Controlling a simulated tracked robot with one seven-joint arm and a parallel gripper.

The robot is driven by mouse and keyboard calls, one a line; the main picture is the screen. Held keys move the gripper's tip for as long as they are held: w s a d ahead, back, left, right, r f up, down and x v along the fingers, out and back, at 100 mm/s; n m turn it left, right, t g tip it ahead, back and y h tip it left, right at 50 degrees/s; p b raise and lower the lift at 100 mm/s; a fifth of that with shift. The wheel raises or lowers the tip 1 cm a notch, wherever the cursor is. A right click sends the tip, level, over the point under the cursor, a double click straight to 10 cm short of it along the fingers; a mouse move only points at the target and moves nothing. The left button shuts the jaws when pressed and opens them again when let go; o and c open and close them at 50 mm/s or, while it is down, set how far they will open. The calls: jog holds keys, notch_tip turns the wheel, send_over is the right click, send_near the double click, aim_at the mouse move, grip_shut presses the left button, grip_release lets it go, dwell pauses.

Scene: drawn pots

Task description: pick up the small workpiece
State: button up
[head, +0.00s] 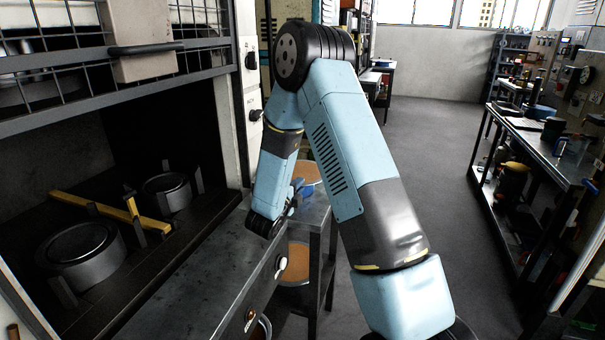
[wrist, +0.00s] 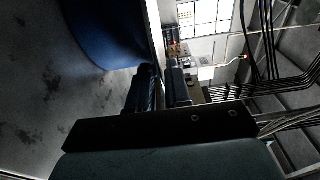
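I see two grey metal round pieces in the dark cabinet in the head view. The smaller one (head: 167,192) sits at the back and could be the small workpiece; I cannot tell for sure. The larger one (head: 82,255) stands nearer. My arm is bent down outside the cabinet, right of both pieces and apart from them. In the wrist view my gripper's dark fingers (wrist: 162,88) show a narrow gap with nothing seen between them. In the head view the fingertips cannot be made out. A blue curved surface (wrist: 110,32) is close beside the fingers in the wrist view.
A yellow bar (head: 110,210) crosses the cabinet between the pieces. A mesh guard (head: 90,65) hangs above. A worn grey metal bench (head: 190,290) lies in front. Round orange-brown containers (head: 295,263) stand on a rack beyond it. The floor (head: 430,140) to the right is clear.

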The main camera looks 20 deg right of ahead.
aim_at(298, 177)
grip_shut()
jog(key=shift+r, duration=0.15)
jog(key=shift+r, duration=1.65)
